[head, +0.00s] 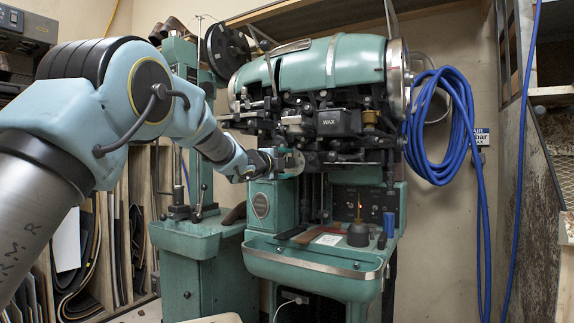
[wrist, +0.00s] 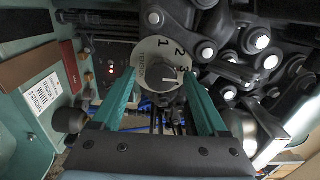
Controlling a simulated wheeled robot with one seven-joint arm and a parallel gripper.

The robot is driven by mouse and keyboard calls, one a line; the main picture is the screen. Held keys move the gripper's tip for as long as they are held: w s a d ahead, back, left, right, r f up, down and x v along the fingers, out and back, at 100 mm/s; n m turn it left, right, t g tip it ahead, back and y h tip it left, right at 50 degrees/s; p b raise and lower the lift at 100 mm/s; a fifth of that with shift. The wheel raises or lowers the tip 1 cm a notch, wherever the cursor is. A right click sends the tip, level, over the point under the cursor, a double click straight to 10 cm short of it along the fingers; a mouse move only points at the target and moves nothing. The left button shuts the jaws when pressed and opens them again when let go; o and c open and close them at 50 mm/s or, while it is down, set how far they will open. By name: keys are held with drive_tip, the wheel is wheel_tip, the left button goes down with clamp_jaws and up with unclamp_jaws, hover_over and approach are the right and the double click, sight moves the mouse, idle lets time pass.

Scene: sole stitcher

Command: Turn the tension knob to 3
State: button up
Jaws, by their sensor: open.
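The tension knob (wrist: 168,76) is a dark round knob on a pale round dial plate (wrist: 146,54) with printed numbers, 1 and 2 being readable at its upper right. I cannot tell surely which number the knob's mark points to. My gripper (wrist: 160,78) is open, its two teal fingers reaching toward the dial, one on each side of the knob. I cannot tell whether they touch it. In the head view, my gripper (head: 276,160) is at the dial plate (head: 294,162) on the left side of the green stitching machine (head: 330,62); the knob is hidden there.
Black linkages with bright bolts (wrist: 262,42) crowd the right of the dial. A printed card (wrist: 42,92) lies on the machine's tray at left. In the head view, an oil can (head: 358,234) stands on the tray, and a blue hose (head: 462,110) hangs at right.

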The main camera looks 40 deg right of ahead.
drive_tip(key=b+v, duration=0.1)
drive_tip(key=v, duration=0.9)
drive_tip(key=shift+a+b, duration=0.3)
drive_tip(key=shift+a, duration=0.1)
